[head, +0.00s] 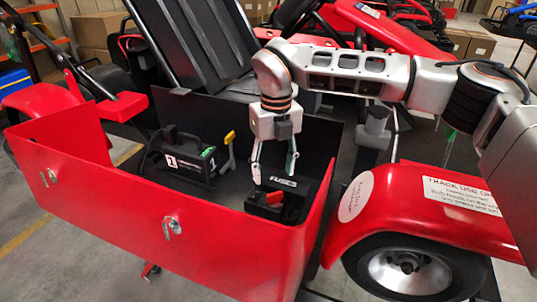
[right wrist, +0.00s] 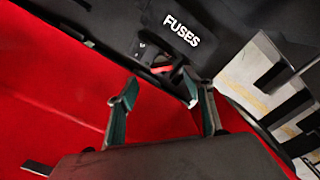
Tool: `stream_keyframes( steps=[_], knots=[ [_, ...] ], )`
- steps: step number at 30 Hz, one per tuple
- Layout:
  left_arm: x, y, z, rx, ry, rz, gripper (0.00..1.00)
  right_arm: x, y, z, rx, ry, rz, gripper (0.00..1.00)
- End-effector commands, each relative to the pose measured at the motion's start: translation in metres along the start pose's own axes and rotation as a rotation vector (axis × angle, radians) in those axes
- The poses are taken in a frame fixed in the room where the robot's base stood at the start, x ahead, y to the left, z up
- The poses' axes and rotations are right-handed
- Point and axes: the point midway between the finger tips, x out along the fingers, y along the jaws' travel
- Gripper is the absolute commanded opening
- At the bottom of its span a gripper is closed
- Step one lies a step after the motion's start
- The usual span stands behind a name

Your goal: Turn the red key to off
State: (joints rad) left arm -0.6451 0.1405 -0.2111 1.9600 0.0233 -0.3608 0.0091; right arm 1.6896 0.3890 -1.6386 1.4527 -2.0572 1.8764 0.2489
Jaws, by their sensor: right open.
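The red key (head: 274,198) sits on a black switch base (head: 262,208) in front of the black box marked FUSES (head: 312,189), inside the kart's red-walled bay. In the right wrist view the red key (right wrist: 161,69) lies just beyond the fingertips, roughly between them, and the FUSES box (right wrist: 190,30) is behind it. My right gripper (head: 274,178) points down above the key with its fingers apart and empty; its two fingers also show in the right wrist view (right wrist: 160,88). I cannot tell the key's marked position. My left gripper is not in view.
A black case labelled 1 (head: 180,165) and a yellow-handled lever (head: 229,150) stand left of the gripper. The red front panel (head: 110,215) with latches closes off the near side. A red fender (head: 410,215) over a wheel (head: 408,272) is on the right.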

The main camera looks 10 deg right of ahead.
Motion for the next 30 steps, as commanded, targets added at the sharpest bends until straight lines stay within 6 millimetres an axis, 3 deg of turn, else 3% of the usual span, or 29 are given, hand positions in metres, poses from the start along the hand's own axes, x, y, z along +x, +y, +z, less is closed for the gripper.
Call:
stream_keyframes(
  steps=[18,30],
  knots=[
    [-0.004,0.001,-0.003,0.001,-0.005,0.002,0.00,0.072,-0.004,-0.002,0.005,0.006,-0.013,0.51],
    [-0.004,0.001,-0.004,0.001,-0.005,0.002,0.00,0.080,-0.004,-0.002,0.004,0.004,-0.012,0.51]
  ],
)
